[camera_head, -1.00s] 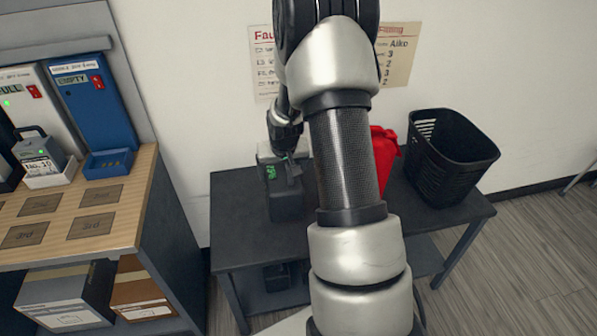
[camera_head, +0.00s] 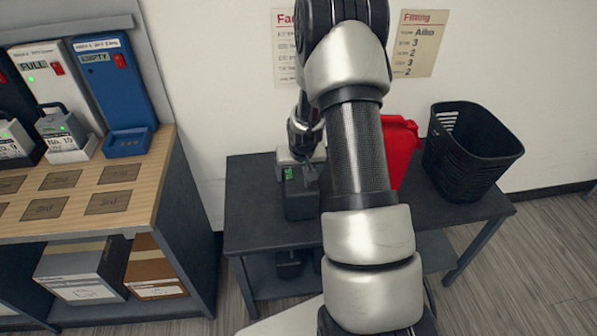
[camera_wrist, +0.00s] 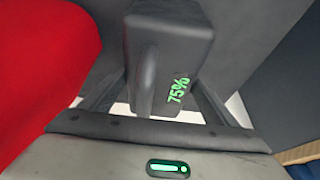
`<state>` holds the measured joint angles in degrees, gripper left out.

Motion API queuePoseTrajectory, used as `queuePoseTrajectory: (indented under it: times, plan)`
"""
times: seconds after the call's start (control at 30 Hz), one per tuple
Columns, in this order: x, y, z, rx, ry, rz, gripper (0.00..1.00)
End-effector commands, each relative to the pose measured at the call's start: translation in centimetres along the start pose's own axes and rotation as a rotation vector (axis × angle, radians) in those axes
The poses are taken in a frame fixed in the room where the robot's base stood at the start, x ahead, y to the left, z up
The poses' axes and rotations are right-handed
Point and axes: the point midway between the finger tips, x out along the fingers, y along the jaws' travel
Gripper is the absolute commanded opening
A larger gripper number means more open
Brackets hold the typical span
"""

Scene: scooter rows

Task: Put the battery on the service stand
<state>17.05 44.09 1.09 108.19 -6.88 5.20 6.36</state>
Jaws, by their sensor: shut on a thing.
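The battery (camera_head: 299,196) is a dark grey block with a handle and a green readout. The wrist view shows the battery (camera_wrist: 185,35) with its handle toward the camera and "75%" lit. My gripper (camera_head: 308,170) is shut on the handle; its fingers show on both sides in the wrist view (camera_wrist: 152,85). The battery is upright at the left part of the dark table (camera_head: 255,230). I cannot tell whether its underside touches the tabletop. My arm hides part of the table, and I cannot make out a separate service stand.
A red object (camera_head: 399,150) stands right of my forearm, and a black basket (camera_head: 470,155) is at the table's right end. A wooden-topped bench (camera_head: 150,165) at left holds blue (camera_head: 115,80) and white (camera_head: 45,75) charger units. A gap separates bench and table.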

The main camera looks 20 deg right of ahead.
Motion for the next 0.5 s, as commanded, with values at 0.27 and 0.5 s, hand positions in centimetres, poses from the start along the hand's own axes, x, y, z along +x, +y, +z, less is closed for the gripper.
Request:
queuePoseTrajectory:
  times: [0.27, 0.5]
  plan:
    - [0.16, 0.0, 0.11, 0.0, -0.001, 0.0, 1.0]
    - [-0.66, 0.0, -0.11, 0.0, 0.0, 0.0, 1.0]
